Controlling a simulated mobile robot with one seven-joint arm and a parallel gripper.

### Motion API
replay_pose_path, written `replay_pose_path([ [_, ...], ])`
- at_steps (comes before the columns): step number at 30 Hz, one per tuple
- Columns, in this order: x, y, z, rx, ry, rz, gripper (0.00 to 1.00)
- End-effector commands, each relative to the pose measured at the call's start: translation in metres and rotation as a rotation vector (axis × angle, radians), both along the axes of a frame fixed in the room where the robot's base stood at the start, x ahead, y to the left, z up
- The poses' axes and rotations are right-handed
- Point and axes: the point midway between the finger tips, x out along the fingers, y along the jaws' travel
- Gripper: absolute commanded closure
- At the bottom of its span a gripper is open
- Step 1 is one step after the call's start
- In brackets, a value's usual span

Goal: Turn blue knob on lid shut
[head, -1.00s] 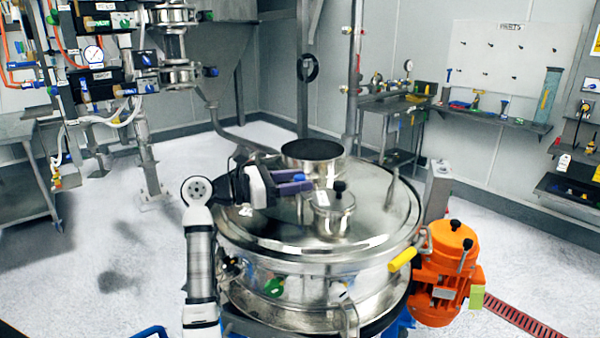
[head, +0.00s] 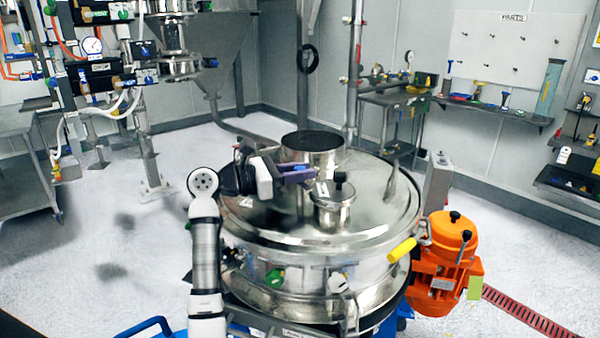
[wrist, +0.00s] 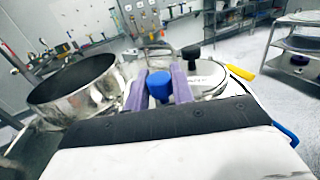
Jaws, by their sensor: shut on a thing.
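The blue knob (wrist: 160,85) stands on the sifter's steel lid (head: 375,225) and shows between my two purple fingers in the wrist view. My gripper (wrist: 160,78) is shut on this knob, one finger on each side of it. In the head view my gripper (head: 312,174) reaches in from the left, low over the lid, and the knob (head: 300,168) is mostly hidden by the fingers. The knob's stem and exact angle are hidden.
The open steel inlet (head: 312,142) rises just behind my gripper. A small capped port with a black knob (head: 343,178) stands close to its right. An orange motor (head: 445,250) and a yellow handle (head: 402,250) are at the sifter's right side.

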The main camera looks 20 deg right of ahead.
Motion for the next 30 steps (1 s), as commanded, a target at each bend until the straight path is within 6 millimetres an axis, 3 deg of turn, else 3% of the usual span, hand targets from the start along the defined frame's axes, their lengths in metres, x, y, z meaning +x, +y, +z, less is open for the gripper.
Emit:
replay_pose_path([
  [30, -0.001, 0.0, 0.0005, -0.001, -0.001, 0.685, 0.99],
])
